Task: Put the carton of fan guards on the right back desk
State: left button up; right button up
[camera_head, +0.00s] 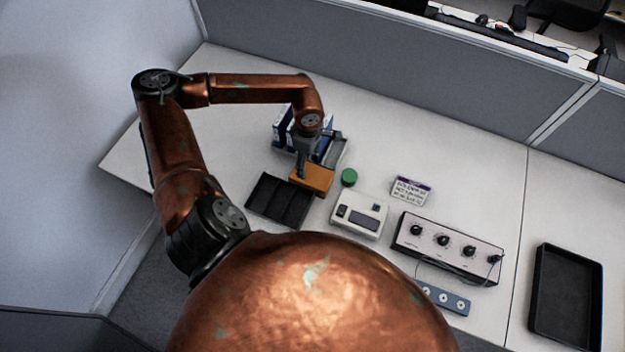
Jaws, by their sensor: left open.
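My left gripper (303,170) reaches down from the copper arm and is open, its fingertips over or beside a small orange-brown box (318,180). I cannot tell whether they touch it. Blue-and-white boxes (284,124) stand in a grey holder just behind, partly hidden by my gripper and wrist. No label for fan guards can be read, so I cannot tell which of these is the carton. A white desk (440,146) carries them, and another white desk section (575,212) adjoins it at the right. My right gripper is not in view.
A black divided tray (280,201), a green round lid (349,177), a white device (359,215), a labelled box (411,191) and a knobbed control box (449,246) are near the gripper. A black tray (566,298) lies at right. A grey partition (400,75) closes the back.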

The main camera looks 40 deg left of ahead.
aim_at(309, 173)
pick_arm(q)
notch_tip(309, 173, down, 3)
jog(key=shift+f, duration=0.15)
notch_tip(309, 173, down, 4)
jog(key=shift+s+r, duration=0.1)
jog(key=c, duration=1.3)
jog(key=shift+r+p, duration=0.4)
jog(key=shift+r, duration=0.1)
jog(key=shift+c, duration=0.2)
notch_tip(309, 173, up, 9)
jog(key=p, duration=0.5)
